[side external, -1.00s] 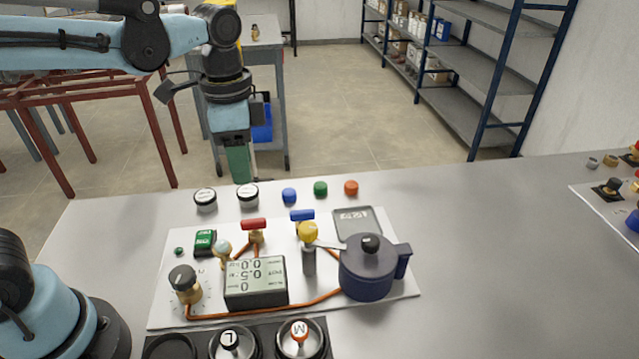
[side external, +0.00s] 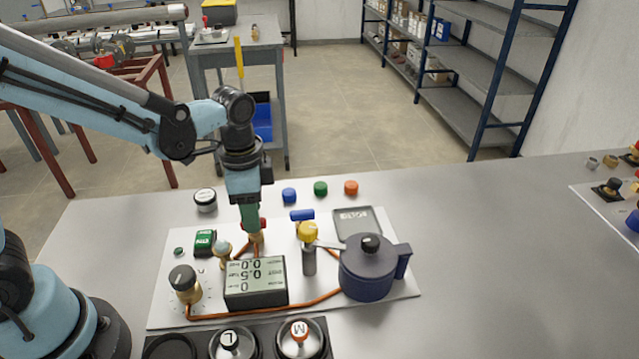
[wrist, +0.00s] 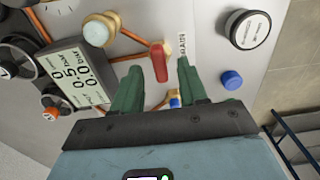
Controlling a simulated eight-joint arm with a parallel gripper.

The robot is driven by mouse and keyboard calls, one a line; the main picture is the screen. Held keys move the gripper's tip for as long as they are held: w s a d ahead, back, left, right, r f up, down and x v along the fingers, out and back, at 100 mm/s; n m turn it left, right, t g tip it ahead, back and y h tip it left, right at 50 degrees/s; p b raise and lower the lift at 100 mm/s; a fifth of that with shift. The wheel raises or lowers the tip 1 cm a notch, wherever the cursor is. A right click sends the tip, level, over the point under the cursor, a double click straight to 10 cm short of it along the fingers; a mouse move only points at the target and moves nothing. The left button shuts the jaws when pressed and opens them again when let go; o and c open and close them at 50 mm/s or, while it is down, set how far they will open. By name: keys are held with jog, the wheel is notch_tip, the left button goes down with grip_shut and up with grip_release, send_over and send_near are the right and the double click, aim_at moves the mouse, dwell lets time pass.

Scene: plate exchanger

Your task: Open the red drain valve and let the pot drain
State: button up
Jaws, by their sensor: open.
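The red drain valve handle (side external: 262,224) stands on a brass fitting on the white board and is partly hidden by my gripper. In the wrist view the red handle (wrist: 157,62) lies just ahead of and between my fingertips, beside a label reading DRAIN. My gripper (side external: 251,232) points down at the handle with green fingers. In the wrist view my gripper (wrist: 160,67) is open, one finger on each side; contact cannot be told. The dark blue pot (side external: 367,275), lid on, sits at the board's right. The display (side external: 256,283) shows 0.5 on its middle line.
Coloured caps (side external: 320,188) and a white jar (side external: 205,200) lie behind.

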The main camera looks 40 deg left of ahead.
jog(key=shift+f, duration=0.65)
grip_shut()
